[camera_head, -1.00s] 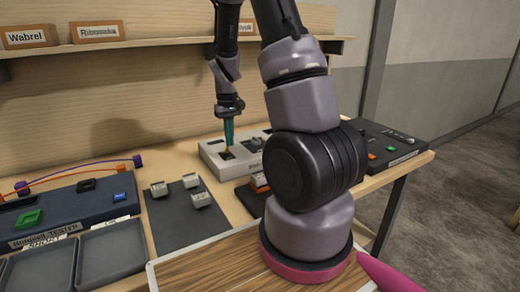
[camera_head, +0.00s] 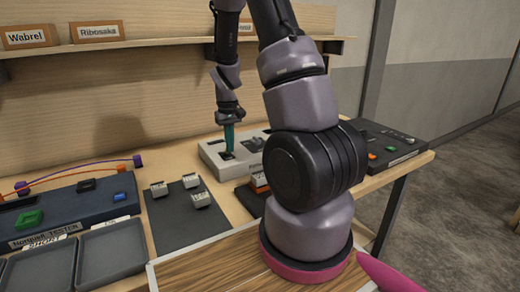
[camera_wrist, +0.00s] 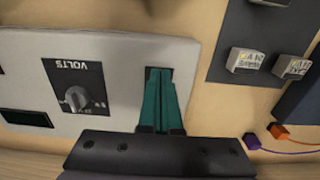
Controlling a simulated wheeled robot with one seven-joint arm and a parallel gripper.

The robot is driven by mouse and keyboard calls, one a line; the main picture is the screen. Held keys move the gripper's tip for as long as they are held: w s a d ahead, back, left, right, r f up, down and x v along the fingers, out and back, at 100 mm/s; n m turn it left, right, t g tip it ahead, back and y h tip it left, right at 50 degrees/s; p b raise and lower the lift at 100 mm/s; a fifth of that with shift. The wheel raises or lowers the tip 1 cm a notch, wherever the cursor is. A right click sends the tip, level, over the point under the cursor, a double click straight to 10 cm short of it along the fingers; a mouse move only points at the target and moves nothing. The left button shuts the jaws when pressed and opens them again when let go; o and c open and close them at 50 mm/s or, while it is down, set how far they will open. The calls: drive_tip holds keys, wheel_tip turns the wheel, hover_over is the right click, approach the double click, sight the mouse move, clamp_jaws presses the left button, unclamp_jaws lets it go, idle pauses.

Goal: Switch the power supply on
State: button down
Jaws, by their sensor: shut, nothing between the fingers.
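The power supply (camera_head: 210,153) is a light grey box at the back of the bench, left of my arm in the head view. In the wrist view its grey panel (camera_wrist: 120,65) carries a dark VOLTS plate with a round knob (camera_wrist: 78,98) and a dark display window (camera_wrist: 27,118). My gripper (camera_head: 229,152) points down with its teal fingers shut and empty. In the wrist view the fingertips (camera_wrist: 159,73) are at a small dark recess on the panel. They cover most of it, so the switch and its position are hidden. I cannot tell whether they touch it.
A dark mat (camera_head: 185,222) with several small labelled parts lies left of the supply. A blue-grey tester (camera_head: 75,208) with green and blue buttons stands further left, behind grey trays (camera_head: 110,252). A black console (camera_head: 388,143) stands to the right. A shelf (camera_head: 160,44) runs above.

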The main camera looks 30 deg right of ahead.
drive_tip(key=shift+f, duration=0.35)
drive_tip(key=shift+w, duration=0.2)
drive_tip(key=shift+w, duration=1.2)
drive_tip(key=shift+s+r, duration=0.25)
drive_tip(key=shift+r, duration=1.55)
drive_tip(key=shift+s+r, duration=0.2)
drive_tip(key=shift+r, duration=1.55)
drive_tip(key=s+a+r+m+t+y, duration=0.1)
drive_tip(key=s+a+r+m+t, duration=0.1)
drive_tip(key=s+r, duration=0.8)
drive_tip(key=s+a+r+m+t+y, duration=0.1)
drive_tip(key=s+a+r+t, duration=0.4)
drive_tip(key=s+r, duration=0.6)
wheel_tip(320, 180, up, 3)
drive_tip(key=shift+s+a+f+m, duration=0.1)
drive_tip(key=shift+s+a+m, duration=0.25)
drive_tip(key=shift+m, duration=0.25)
